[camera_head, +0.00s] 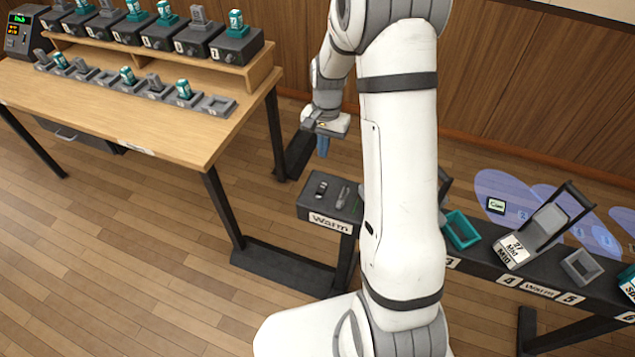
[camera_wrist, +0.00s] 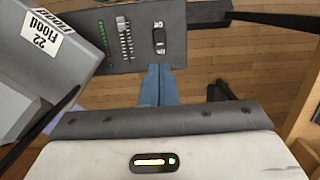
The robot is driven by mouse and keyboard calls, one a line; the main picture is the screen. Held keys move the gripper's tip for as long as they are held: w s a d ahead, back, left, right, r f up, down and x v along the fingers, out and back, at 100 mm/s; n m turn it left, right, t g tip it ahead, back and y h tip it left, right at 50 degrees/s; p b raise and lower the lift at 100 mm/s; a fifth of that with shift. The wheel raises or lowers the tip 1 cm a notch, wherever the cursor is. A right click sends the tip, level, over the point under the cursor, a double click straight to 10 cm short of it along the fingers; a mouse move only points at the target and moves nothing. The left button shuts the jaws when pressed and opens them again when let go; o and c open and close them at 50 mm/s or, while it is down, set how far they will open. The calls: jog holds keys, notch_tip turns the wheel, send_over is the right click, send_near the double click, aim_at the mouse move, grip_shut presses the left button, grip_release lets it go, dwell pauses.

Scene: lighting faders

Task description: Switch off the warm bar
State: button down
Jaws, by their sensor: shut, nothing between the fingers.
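The control box labelled Warm (camera_head: 330,223) stands low in the middle of the head view, partly behind my arm. On its dark top are a small rocker switch (camera_head: 321,188) and a slide fader (camera_head: 343,196). The wrist view shows the switch (camera_wrist: 159,40) with pale and dark parts, the fader (camera_wrist: 125,42) and a column of green and red lights (camera_wrist: 102,36). I cannot tell the switch's position for sure. My gripper (camera_head: 322,154) has blue fingers, shut and empty, pointing down above the box. In the wrist view its fingertips (camera_wrist: 159,69) appear just below the switch.
A lamp labelled 22 Flood (camera_wrist: 45,40) is close on the left in the wrist view. A dark rail (camera_head: 480,262) with lamps and empty sockets runs right of my arm. A wooden table (camera_head: 130,120) with lamps on a shelf stands at left. Floor shows between them.

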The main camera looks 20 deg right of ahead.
aim_at(319, 190)
jog(key=f, duration=0.4)
jog(key=s+f+p, duration=0.1)
jog(key=f, duration=0.3)
jog(key=a+f+p, duration=0.1)
jog(key=f, duration=0.4)
jog(key=shift+s, duration=0.15)
jog(key=shift+a+f, duration=0.1)
